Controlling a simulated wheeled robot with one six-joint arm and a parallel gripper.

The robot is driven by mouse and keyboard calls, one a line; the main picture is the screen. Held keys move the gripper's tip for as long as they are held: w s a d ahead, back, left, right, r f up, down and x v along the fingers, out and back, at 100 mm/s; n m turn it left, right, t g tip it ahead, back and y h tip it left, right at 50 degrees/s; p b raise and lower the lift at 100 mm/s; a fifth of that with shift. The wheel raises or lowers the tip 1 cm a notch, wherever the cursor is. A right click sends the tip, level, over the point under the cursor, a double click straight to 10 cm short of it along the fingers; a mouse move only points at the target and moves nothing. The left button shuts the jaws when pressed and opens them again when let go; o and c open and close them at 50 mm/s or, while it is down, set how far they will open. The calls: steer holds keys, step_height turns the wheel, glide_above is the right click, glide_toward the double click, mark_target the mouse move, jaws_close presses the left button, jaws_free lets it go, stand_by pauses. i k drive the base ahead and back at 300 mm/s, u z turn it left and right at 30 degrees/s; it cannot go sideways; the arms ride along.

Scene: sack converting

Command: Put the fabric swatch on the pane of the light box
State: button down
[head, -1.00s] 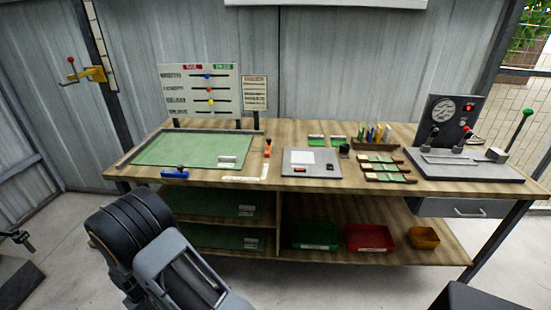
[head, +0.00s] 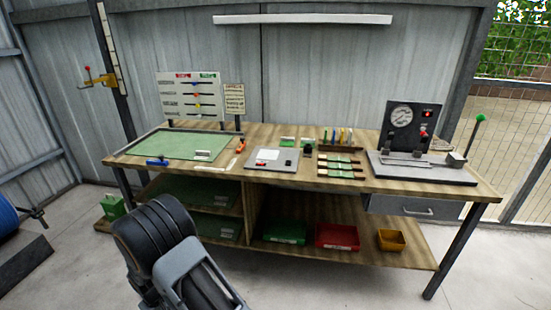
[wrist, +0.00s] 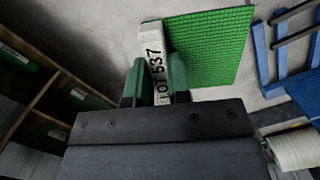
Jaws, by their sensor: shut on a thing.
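The fabric swatch (wrist: 212,48) is a bright green woven sheet with a white tag (wrist: 157,68) reading "LOT 537" along its edge. My gripper (wrist: 160,80) is shut on the tag in the wrist view, and the swatch stretches out beyond the fingers to the right, above the grey floor. The light box (head: 288,164) looks to be the flat grey unit in the middle of the bench, with a bare white pane (head: 268,154) and a red control. Gripper and swatch are out of sight in the head view, well apart from the light box.
The wooden bench (head: 250,178) carries a green mat (head: 178,145) at left, swatch racks (head: 340,166) right of the light box, and a gauge press (head: 402,128) at right. Bins, including a red one (head: 338,236), stand on the lower shelf. Open floor lies in front.

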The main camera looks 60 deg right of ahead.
mark_target(267, 154)
steer(key=z, duration=1.2)
